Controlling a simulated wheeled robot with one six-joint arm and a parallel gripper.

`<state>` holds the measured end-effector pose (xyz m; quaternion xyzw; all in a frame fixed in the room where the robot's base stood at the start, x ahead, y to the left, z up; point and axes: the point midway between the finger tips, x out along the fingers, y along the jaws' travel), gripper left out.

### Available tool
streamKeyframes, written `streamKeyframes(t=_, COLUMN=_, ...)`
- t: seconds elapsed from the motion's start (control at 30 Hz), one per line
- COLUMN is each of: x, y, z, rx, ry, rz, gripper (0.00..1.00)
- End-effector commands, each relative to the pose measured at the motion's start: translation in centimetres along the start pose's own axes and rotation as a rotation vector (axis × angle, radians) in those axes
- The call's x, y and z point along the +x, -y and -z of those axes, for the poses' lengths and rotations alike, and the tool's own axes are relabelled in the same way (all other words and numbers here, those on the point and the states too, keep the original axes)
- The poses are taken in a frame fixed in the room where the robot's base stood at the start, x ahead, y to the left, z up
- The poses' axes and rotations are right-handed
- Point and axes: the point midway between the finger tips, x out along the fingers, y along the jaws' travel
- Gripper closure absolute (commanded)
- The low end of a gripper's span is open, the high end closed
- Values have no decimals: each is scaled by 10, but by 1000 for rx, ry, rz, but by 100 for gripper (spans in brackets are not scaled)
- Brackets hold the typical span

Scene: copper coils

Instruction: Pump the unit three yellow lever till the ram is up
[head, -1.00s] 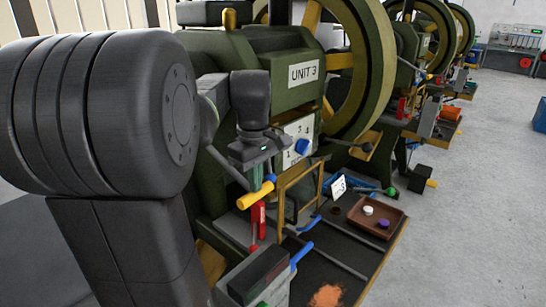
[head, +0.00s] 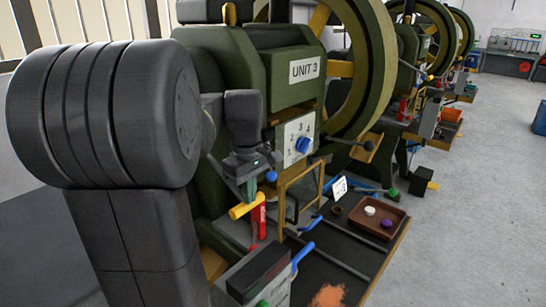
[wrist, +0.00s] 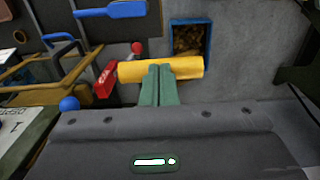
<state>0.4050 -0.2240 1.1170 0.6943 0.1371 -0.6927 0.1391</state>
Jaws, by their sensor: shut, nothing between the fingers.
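The unit three yellow lever (head: 244,211) is a short yellow cross-handle low on the front of the dark green machine marked UNIT 3 (head: 304,69). My gripper (head: 251,190) points down just above the handle in the head view. In the wrist view the yellow handle (wrist: 187,69) lies across the tips of my green fingers (wrist: 157,72). The fingers are together with nothing between them and seem to press on the handle from above. I cannot make out the ram or its height.
A red labelled part (head: 258,220) stands beside the lever. A blue-handled lever (head: 303,255) is lower right. A yellow-framed guard (head: 300,188), a dial panel (head: 298,138) and a brown tray (head: 377,228) are to the right. A blue-rimmed bin (wrist: 208,40) shows in the wrist view.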

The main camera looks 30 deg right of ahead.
Motion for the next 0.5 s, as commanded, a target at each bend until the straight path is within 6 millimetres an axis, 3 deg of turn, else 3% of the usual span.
streamKeyframes(t=0.27, x=5, y=1, z=-3, rx=2, ry=12, rz=9, gripper=100)
streamKeyframes(t=0.5, x=18, y=1, z=7, rx=0, ry=8, rz=7, gripper=100)
